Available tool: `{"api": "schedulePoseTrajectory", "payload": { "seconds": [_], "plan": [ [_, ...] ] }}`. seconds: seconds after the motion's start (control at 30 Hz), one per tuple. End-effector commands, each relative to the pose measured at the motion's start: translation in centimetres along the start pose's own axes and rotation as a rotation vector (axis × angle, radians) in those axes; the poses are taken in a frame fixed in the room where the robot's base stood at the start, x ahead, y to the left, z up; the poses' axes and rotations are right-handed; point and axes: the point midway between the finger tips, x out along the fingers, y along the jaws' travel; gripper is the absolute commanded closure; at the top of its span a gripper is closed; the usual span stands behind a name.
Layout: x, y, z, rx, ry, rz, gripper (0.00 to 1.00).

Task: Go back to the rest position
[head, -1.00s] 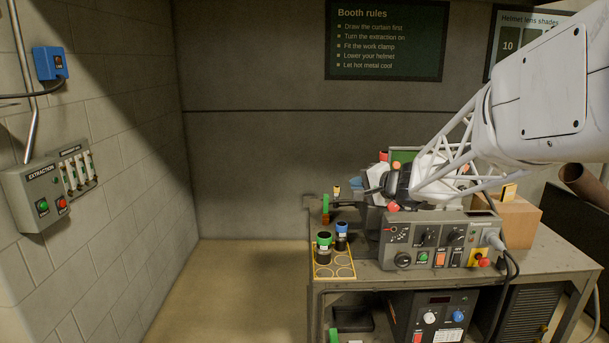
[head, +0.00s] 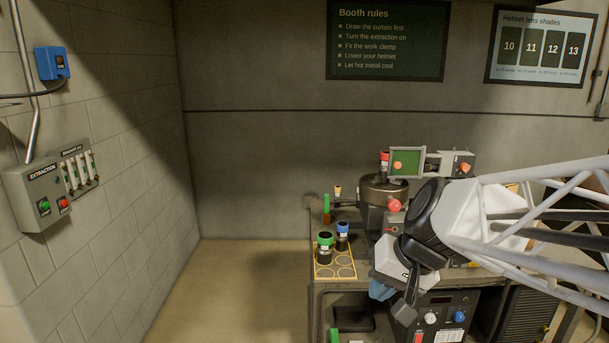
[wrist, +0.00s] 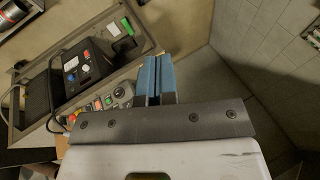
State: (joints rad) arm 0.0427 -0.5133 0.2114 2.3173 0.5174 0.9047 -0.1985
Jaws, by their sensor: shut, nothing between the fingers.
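My gripper (head: 381,290) is in front of the workbench's front edge in the head view, with its blue fingers low and partly hidden by its own body. In the wrist view my gripper (wrist: 152,80) shows its two blue fingers pressed together, with nothing between them. My white lattice arm reaches in from the right and hides much of the bench and its control panel.
The workbench (head: 323,297) carries a yellow-edged rack (head: 336,271) with a green-topped canister (head: 325,247) and a blue-topped canister (head: 343,236). A power unit (head: 447,311) stands beneath. The floor (head: 235,280) left of the bench is clear.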

Motion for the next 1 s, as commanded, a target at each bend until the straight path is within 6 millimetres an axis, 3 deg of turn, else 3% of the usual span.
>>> {"api": "schedulePoseTrajectory", "payload": {
  "seconds": [0.2, 0.4, 0.6, 1.0],
  "plan": [
    [-1.1, 3.3, 6.2, -0.079, -0.03, 0.196, 1.0],
    [-1.9, 6.0, 9.8, -0.128, -0.035, 0.338, 1.0],
    [-2.3, 7.1, 11.2, -0.148, -0.034, 0.4, 1.0],
    [-2.3, 7.2, 11.2, -0.149, -0.034, 0.404, 1.0]
  ]
}}
